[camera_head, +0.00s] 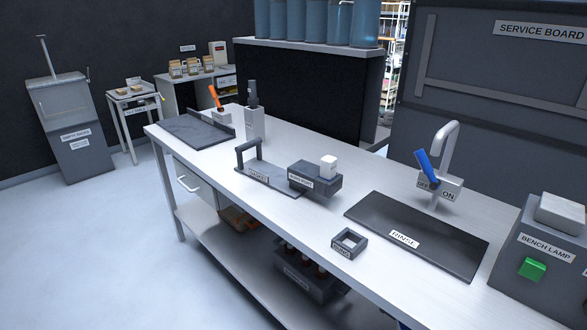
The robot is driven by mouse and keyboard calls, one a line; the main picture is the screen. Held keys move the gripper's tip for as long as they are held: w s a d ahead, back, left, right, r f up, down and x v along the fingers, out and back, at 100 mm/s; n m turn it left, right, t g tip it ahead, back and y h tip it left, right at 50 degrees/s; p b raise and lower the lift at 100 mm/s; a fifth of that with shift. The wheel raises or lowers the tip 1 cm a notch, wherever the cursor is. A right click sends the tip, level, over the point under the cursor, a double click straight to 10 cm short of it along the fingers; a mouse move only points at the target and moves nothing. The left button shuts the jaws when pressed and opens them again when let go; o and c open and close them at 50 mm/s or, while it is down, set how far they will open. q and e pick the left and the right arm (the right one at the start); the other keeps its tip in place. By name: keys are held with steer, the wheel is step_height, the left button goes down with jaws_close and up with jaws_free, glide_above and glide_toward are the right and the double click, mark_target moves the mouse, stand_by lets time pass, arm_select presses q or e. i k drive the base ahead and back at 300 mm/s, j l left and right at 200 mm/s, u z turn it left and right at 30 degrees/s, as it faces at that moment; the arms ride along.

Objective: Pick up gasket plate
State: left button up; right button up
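A flat dark plate (282,184) with an upright handle at its left end lies on the middle of the white workbench (300,225). Its small label is too blurred to read surely; it looks like the gasket plate. A dark block (320,184) with a white cube on top stands beside its right end and hides part of it. A small dark square frame (349,243) with an open middle lies nearer the bench's front edge, with a blurred label. Neither of my grippers shows in the head view.
A dark rinse mat (430,225) lies at right, before a tap (442,165) with a blue lever. A bench lamp box (540,255) with a green button stands far right. A dark board (190,132) and grey post (255,125) stand far left. Bench around the square frame is clear.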

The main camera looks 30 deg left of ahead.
mark_target(302, 177)
steer(key=i+j, duration=0.1)
steer(key=j, duration=1.45)
steer(key=i+j, duration=0.15)
steer(key=j, duration=0.6)
